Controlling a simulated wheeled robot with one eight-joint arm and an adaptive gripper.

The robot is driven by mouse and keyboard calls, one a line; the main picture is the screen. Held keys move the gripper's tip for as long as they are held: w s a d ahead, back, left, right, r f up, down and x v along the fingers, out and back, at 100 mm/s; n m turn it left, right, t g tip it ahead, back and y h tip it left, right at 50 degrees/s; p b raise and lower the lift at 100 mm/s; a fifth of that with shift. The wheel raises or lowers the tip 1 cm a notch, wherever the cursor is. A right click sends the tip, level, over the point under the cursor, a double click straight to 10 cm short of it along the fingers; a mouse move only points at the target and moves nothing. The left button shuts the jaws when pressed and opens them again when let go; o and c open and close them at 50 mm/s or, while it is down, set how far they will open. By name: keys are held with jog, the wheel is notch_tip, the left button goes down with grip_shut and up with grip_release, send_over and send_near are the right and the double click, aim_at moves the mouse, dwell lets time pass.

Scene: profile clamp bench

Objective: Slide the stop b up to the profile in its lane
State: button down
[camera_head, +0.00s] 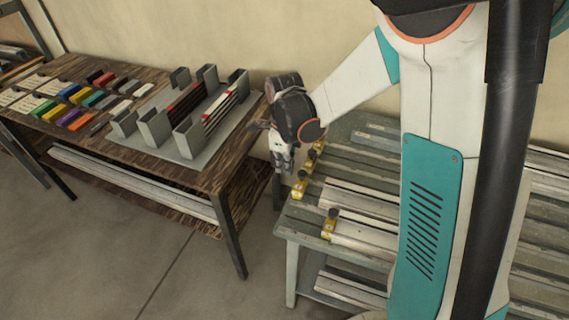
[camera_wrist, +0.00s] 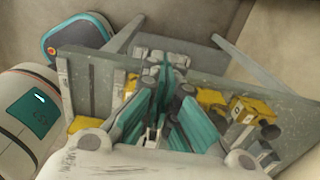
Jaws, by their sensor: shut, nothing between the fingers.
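Several yellow stops with dark knobs stand along the left end of the grey slatted bench (camera_head: 290,218), among them a front stop (camera_head: 329,226) and a second stop (camera_head: 299,188). I cannot read which is stop b. A pale profile (camera_head: 365,236) lies right of the front stop, close to it. Another profile (camera_head: 350,196) lies right of the second stop, with a small gap. My gripper (camera_head: 285,168) points down by the bench's left edge, near the farther stops. In the wrist view my gripper (camera_wrist: 172,85) has its teal fingers together, empty, with yellow stops (camera_wrist: 250,110) on both sides.
A wooden table (camera_head: 228,165) stands to the left, with a grey rack (camera_head: 185,150) of upright slots and rows of coloured blocks (camera_head: 80,97). A narrow gap of floor separates table and bench. The wall is close behind both.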

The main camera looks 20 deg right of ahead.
jog(key=shift+s+d+f+p, duration=0.1)
jog(key=shift+s+d+p, duration=0.05)
jog(key=shift+s+d, duration=0.7)
jog(key=shift+s+d+r+p, duration=0.1)
jog(key=shift+s+d, duration=0.45)
jog(key=shift+d, duration=0.55)
jog(key=shift+s+d+f+p, duration=0.1)
jog(key=shift+s+d+p, duration=0.05)
jog(key=shift+s+d, duration=0.85)
jog(key=shift+d, duration=0.4)
jog(key=shift+a, duration=0.1)
jog(key=shift+w+a, duration=0.45)
jog(key=shift+a, duration=0.1)
jog(key=shift+r+p, duration=2.3)
jog(key=shift+r, duration=1.25)
jog(key=shift+r, duration=0.1)
